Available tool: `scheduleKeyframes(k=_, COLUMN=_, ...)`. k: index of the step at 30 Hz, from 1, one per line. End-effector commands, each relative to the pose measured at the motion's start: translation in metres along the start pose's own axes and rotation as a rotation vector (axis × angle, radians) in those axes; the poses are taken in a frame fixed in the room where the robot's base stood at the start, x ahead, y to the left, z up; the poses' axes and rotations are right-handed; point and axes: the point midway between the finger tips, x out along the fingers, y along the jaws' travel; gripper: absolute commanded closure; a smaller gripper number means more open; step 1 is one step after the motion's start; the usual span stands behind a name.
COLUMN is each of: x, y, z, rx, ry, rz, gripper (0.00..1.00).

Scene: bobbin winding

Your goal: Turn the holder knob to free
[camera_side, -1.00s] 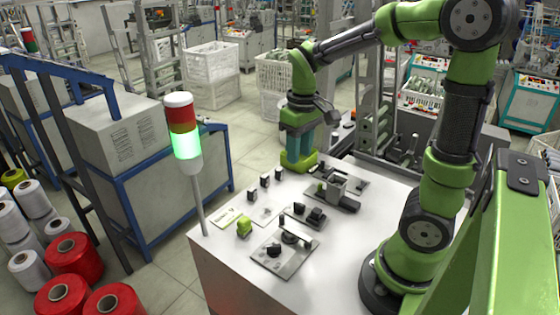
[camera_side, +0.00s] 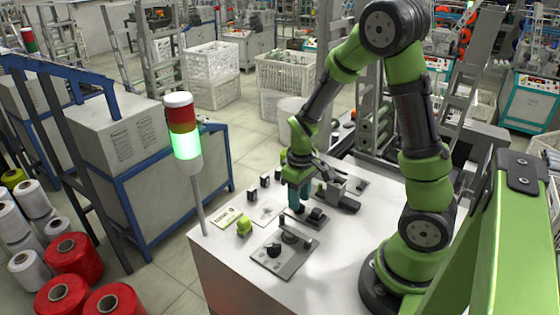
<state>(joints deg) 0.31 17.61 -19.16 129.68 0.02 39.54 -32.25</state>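My gripper (camera_side: 298,206) points down over the work table (camera_side: 225,262), with its teal fingers low at the left end of the middle plate (camera_side: 303,222). A dark knob (camera_side: 316,214) stands on that plate just right of the fingers. A smaller dark part at the plate's left end is mostly hidden by the fingertips. I cannot tell whether they touch it, or whether the fingers are open or shut. The front plate (camera_side: 290,266) carries another black knob (camera_side: 274,250) and a dark post. No label shows which knob is the holder knob.
Small black blocks (camera_side: 252,193) stand behind. A grey fixture (camera_side: 340,190) is right of the gripper. A signal tower (camera_side: 183,140) glows green at the table's left corner.

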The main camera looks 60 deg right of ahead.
Motion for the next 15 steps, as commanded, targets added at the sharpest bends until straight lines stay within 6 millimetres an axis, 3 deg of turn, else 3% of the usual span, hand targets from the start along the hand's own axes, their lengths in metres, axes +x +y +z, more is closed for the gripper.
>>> scheduleKeyframes(k=6, x=0.016, y=0.0, z=0.0, rx=-0.001, ry=-0.001, rz=0.0, gripper=0.62)
scheduleKeyframes(k=15, x=0.017, y=0.0, z=0.0, rx=-0.001, ry=0.001, rz=0.0, gripper=0.65)
